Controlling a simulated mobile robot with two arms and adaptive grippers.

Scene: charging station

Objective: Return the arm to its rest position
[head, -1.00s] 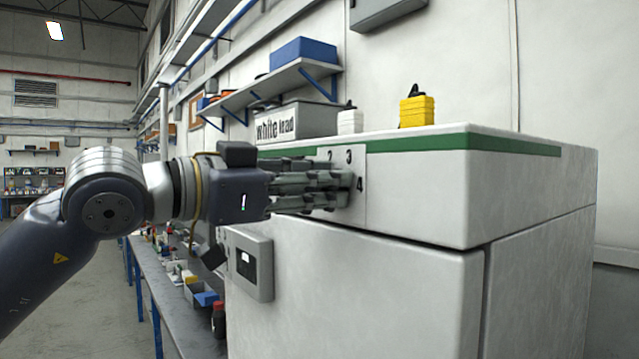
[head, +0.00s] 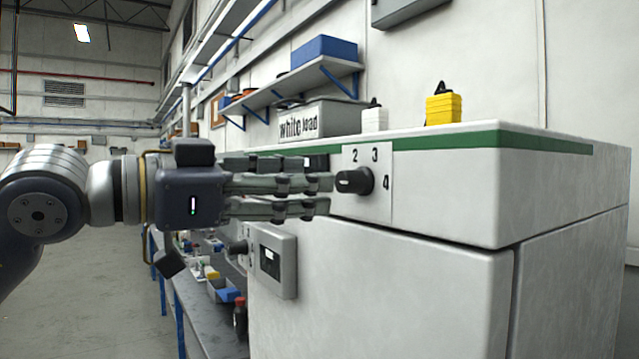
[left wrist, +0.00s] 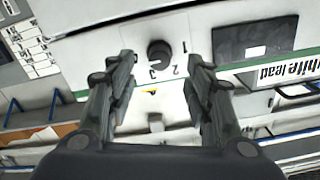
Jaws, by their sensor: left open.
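My left arm reaches in from the left in the head view. Its gripper (head: 328,185) is open and empty, its fingertips just left of a black rotary knob (head: 354,181). The knob sits on a pale plate (head: 378,205) marked 2, 3 and 4 on the front of the white cabinet (head: 440,185). A small gap shows between fingertips and knob. In the left wrist view the open fingers (left wrist: 164,75) stand on either side of the knob (left wrist: 159,53), with nothing held. My right gripper is not in view.
A grey box labelled "white lead" (head: 335,115), a white block (head: 374,120) and a yellow block (head: 443,109) stand on or behind the cabinet top. A display box (head: 275,262) juts from the cabinet front below the gripper. A cluttered workbench (head: 200,310) runs behind; open floor lies left.

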